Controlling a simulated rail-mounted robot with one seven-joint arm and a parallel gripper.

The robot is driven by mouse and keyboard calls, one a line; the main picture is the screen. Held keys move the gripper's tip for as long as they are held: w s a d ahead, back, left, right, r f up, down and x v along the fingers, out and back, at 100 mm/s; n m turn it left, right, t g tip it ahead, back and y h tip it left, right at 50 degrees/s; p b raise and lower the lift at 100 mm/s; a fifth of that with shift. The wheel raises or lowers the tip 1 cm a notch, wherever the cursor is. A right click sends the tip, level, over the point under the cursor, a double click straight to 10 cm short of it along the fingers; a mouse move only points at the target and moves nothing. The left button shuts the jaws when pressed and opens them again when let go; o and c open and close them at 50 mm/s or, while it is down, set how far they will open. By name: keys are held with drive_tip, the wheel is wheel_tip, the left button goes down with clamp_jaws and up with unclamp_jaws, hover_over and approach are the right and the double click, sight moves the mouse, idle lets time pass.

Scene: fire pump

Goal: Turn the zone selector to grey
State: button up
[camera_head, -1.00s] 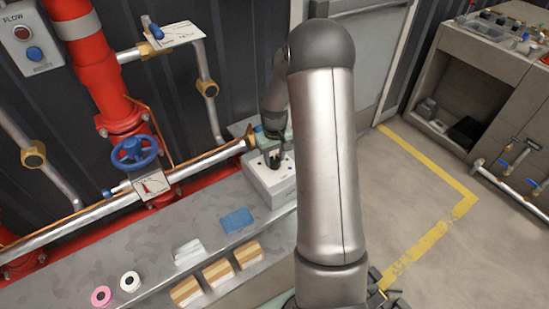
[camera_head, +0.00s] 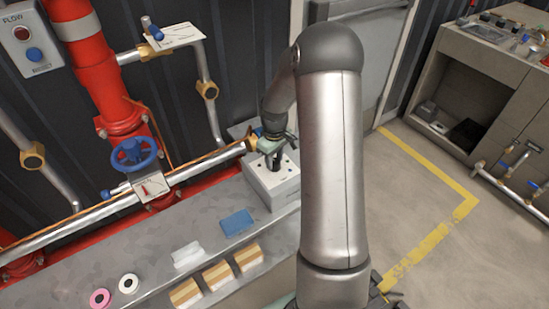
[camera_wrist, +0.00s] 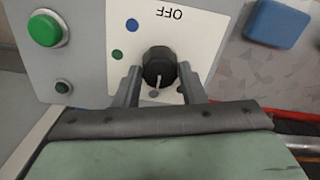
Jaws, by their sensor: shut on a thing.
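The zone selector is a round black knob (camera_wrist: 159,66) with a white pointer line, on a white plate (camera_wrist: 200,25) in the wrist view. Its line points down in the picture, towards a grey dot (camera_wrist: 153,94). A blue dot (camera_wrist: 132,25), a green dot (camera_wrist: 116,55) and an upside-down "OFF" label (camera_wrist: 165,13) also sit around it. My gripper (camera_wrist: 160,76) is shut on the knob, one finger on each side. In the head view my gripper (camera_head: 273,160) reaches down onto the light selector box (camera_head: 272,186) and hides the knob.
A green push button (camera_wrist: 45,29) and a small dark green one (camera_wrist: 62,87) are beside the plate. A blue block (camera_head: 237,221) lies on the grey bench (camera_head: 150,255) near the box. A pipe (camera_head: 205,163) and a blue handwheel (camera_head: 133,153) stand to the left.

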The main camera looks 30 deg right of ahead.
sight(275, 161)
drive_tip(key=o, duration=1)
drive_tip(key=shift+r, duration=0.1)
wheel_tip(275, 161, up, 17)
drive_tip(key=shift+r, duration=0.15)
